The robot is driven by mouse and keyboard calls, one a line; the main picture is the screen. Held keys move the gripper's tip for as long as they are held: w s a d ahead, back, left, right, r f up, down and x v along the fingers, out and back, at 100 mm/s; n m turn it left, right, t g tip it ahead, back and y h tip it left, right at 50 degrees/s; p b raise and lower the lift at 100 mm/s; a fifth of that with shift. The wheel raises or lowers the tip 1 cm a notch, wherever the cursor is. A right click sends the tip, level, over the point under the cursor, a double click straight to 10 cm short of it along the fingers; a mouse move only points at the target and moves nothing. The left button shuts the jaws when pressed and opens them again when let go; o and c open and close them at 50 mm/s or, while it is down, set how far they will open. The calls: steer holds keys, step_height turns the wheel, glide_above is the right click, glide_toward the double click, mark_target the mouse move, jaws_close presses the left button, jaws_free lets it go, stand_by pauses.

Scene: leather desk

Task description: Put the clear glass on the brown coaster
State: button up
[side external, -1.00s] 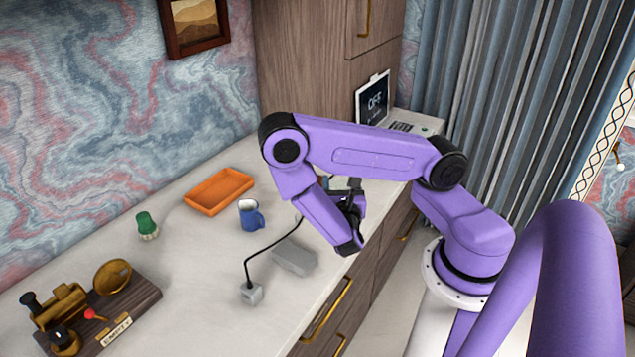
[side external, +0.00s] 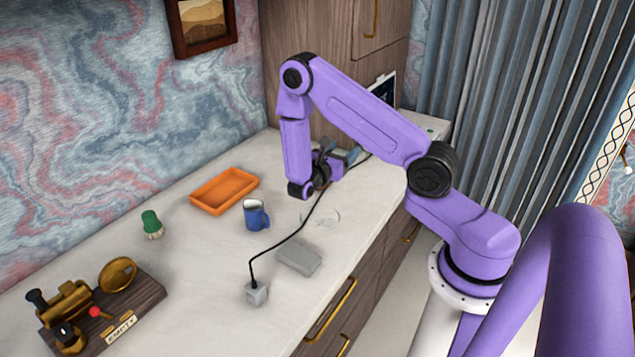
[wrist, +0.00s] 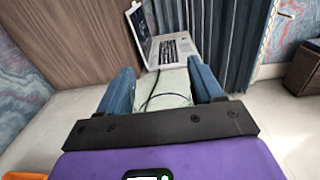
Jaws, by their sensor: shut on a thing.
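My gripper (wrist: 162,92) is up above the desk and points toward the laptop end. Its two blue fingers stand wide apart in the wrist view, on either side of a pale, greenish, see-through shape, which I take as the clear glass (wrist: 166,90). A black cable shows through it. In the side view my gripper (side external: 335,165) is small, and the glass is hard to make out there. A faint ring shows on the desk below; I cannot tell whether it is a shadow or a thing. I see no brown coaster in either view.
On the pale desk are a blue mug (side external: 256,215), an orange tray (side external: 224,190), a grey block (side external: 298,258), a green-topped item (side external: 152,224) and a brass device on wood (side external: 120,320). A black cable runs from a grey cube (side external: 256,293) toward the laptop (wrist: 168,45).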

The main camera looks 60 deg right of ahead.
steer(key=shift+w+d+r+m+g, duration=0.1)
steer(key=shift+d+r+m+g, duration=0.15)
steer(key=shift+d, duration=0.3)
steer(key=shift+g, duration=0.25)
steer(key=w+d+f, duration=0.2)
steer(key=w+f, duration=0.1)
steer(key=w, duration=0.1)
steer(key=w+d+f, duration=0.2)
steer(key=w+f, duration=0.1)
steer(key=w+d+f, duration=0.3)
steer(key=w, duration=0.1)
steer(key=shift+w+d+f, duration=0.1)
steer(key=shift+w+f, duration=0.2)
steer(key=shift+w, duration=0.05)
steer(key=shift+w+d+f, duration=0.1)
steer(key=shift+f, duration=1.6)
steer(key=shift+f, duration=0.1)
steer(key=o, duration=1.1)
